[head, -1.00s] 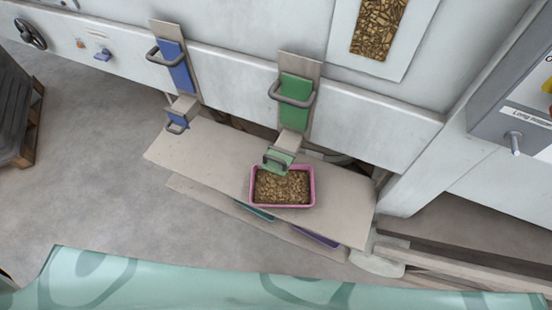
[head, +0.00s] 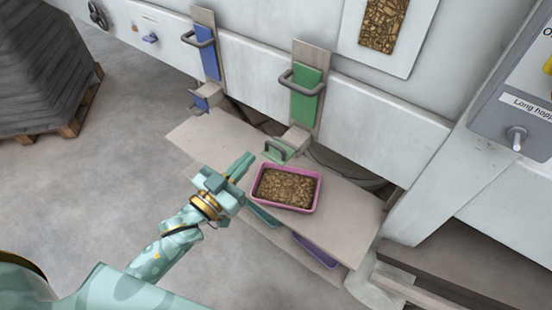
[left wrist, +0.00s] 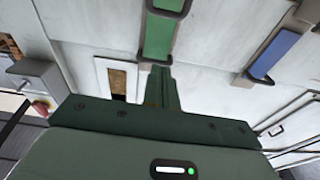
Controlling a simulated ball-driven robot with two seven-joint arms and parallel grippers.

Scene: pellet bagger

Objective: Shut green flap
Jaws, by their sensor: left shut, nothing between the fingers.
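The green flap (head: 277,152), with a grey handle, hangs open at the mouth of the spout below the green gate plate (head: 305,100). A pink tray (head: 317,194) full of brown pellets stands on the shelf just below and in front of the flap. My left gripper (head: 248,160) is shut and empty, left of the flap and tray and apart from the flap's handle. In the left wrist view its fingers (left wrist: 160,88) point toward a green plate with a handle. My right gripper is not in view.
A blue gate (head: 206,52) and blue flap (head: 207,97) are to the left. The shelf (head: 205,140) has bare room left of the tray. A purple tray (head: 316,250) and a teal tray (head: 263,215) are below. A grey control box (head: 515,95) is at right.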

